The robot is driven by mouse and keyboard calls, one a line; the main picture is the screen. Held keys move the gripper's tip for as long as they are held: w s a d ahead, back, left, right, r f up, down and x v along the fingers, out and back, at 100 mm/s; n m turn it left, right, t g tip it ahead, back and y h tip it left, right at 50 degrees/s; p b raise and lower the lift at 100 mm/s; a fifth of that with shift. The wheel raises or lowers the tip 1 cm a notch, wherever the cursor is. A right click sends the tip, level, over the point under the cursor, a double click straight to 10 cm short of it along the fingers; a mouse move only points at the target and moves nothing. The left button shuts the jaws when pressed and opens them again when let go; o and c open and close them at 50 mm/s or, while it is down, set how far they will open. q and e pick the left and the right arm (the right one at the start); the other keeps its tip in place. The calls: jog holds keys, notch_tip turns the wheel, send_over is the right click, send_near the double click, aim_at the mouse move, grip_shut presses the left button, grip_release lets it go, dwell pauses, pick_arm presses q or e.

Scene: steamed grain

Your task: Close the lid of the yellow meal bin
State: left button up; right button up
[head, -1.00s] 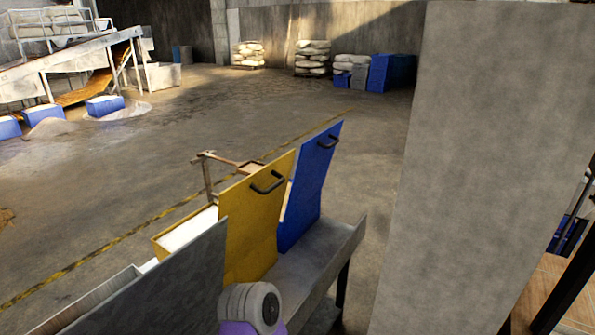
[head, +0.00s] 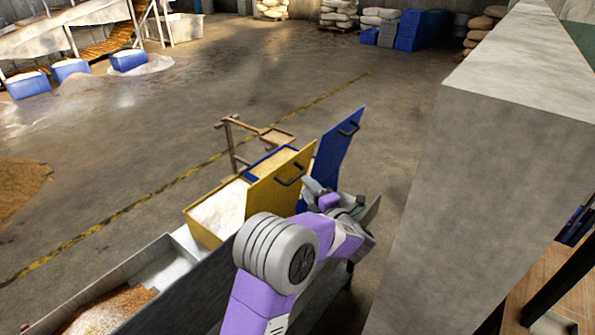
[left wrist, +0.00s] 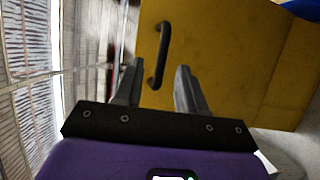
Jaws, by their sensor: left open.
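The yellow meal bin (head: 201,233) holds white meal and stands in a row of bins. Its yellow lid (head: 268,201) is raised, tilted up, with a dark handle (head: 290,175) near its top edge. In the left wrist view the open, empty fingers (left wrist: 160,88) point at the lid's outer face (left wrist: 225,60). My right gripper is not in view.
A blue bin lid (head: 334,150) stands raised beyond the yellow one. A grey bin (head: 130,268) with brown grain is nearer. A tall concrete pillar (head: 490,180) fills the right side. Open floor lies left of the bins.

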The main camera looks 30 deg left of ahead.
aim_at(297, 175)
pick_arm(q)
jog(key=x, duration=0.6)
jog(key=shift+w+a+f+p, duration=0.15)
jog(key=shift+w+a+p, duration=0.05)
jog(key=shift+a+p, duration=0.15)
grip_shut()
